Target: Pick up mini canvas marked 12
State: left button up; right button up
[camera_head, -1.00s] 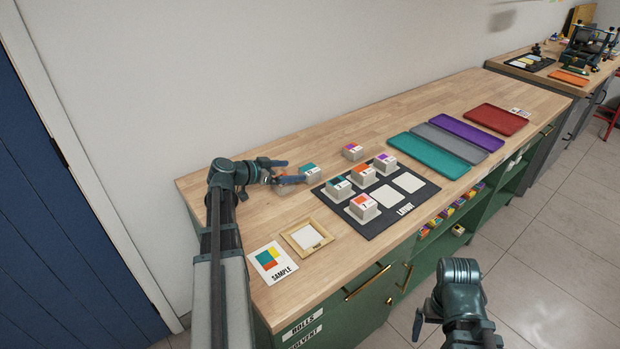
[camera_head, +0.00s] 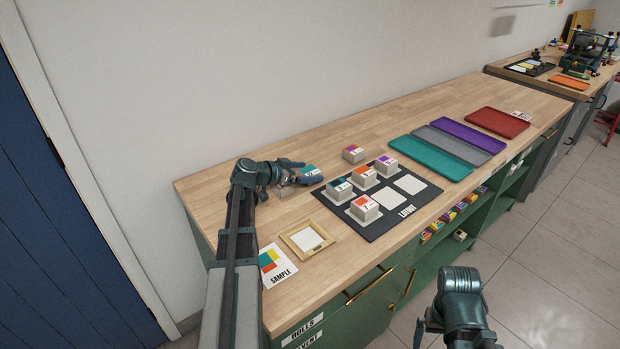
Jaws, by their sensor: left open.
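Several small block-like mini canvases with coloured tops stand on the wooden bench. A teal-topped canvas (camera_head: 310,171) is right at the fingers of my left gripper (camera_head: 305,173), which is open and partly covers it. Another canvas (camera_head: 283,192) is mostly hidden under that gripper. The black layout board (camera_head: 408,225) holds a teal, an orange, a purple and a red-orange canvas (camera_head: 364,209). The numbers are too small to read surely. My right gripper (camera_head: 420,328) hangs low in front of the bench; its jaws are unclear.
A small wooden frame (camera_head: 290,243) and a sample card (camera_head: 272,262) lie at the near left of the bench. Teal (camera_head: 430,158), grey, purple and red (camera_head: 497,122) trays lie to the right. Bare wood surrounds the back canvases; the wall is behind.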

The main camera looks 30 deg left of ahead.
aim_at(306, 173)
pick_arm(q)
jog(key=c, duration=1.4)
jog(key=shift+o, duration=0.2)
jog(key=shift+r, duration=0.15)
notch_tip(306, 173, up, 10)
jog(key=p, duration=1)
